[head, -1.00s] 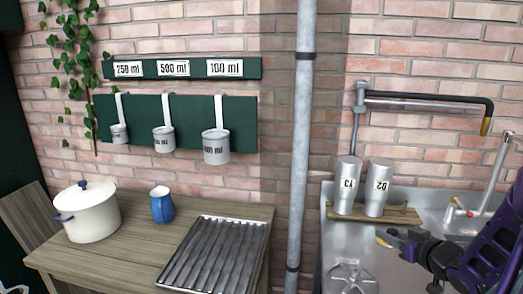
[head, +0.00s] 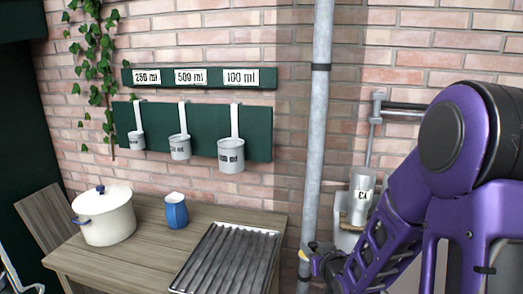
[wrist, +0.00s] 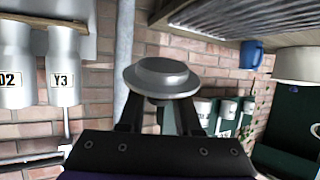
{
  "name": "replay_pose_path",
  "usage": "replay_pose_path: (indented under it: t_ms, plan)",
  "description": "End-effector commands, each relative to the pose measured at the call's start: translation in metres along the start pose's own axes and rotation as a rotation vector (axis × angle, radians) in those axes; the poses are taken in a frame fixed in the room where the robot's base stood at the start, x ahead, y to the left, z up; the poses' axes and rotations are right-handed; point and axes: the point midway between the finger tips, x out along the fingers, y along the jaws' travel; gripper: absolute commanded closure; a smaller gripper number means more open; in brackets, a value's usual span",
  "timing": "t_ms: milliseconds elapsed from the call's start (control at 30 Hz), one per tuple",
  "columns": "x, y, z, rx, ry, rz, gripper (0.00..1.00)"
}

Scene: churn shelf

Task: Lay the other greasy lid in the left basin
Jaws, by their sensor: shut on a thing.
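My gripper (wrist: 158,100) is shut on a round grey metal lid (wrist: 162,76), which it holds up in the air in the wrist view. The lid has a raised round middle and a wide rim; I cannot tell any grease on it. In the head view my gripper (head: 320,258) is low in front of the pipe, left of the metal cans, and the lid is not clear there. The left basin is not visible now; my arm covers most of the sink area.
A vertical grey pipe (head: 317,120) stands close to my gripper. A wooden table at left holds a ribbed metal tray (head: 228,262), a blue jug (head: 176,211) and a white pot (head: 104,217). A metal can (head: 361,197) stands right of the pipe; another (wrist: 14,68) shows in the wrist view.

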Motion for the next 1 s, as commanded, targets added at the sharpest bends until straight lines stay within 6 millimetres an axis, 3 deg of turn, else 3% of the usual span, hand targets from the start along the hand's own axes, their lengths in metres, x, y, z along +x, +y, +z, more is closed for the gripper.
replay_pose_path:
  t_ms: [100,333,833,1000]
  plan:
    - [0.015,0.000,0.027,0.028,-0.008,0.061,1.00]
    - [0.024,0.006,0.057,0.061,-0.003,0.148,1.00]
    - [0.025,0.008,0.061,0.068,0.001,0.165,1.00]
    - [0.022,0.008,0.054,0.067,0.007,0.164,1.00]
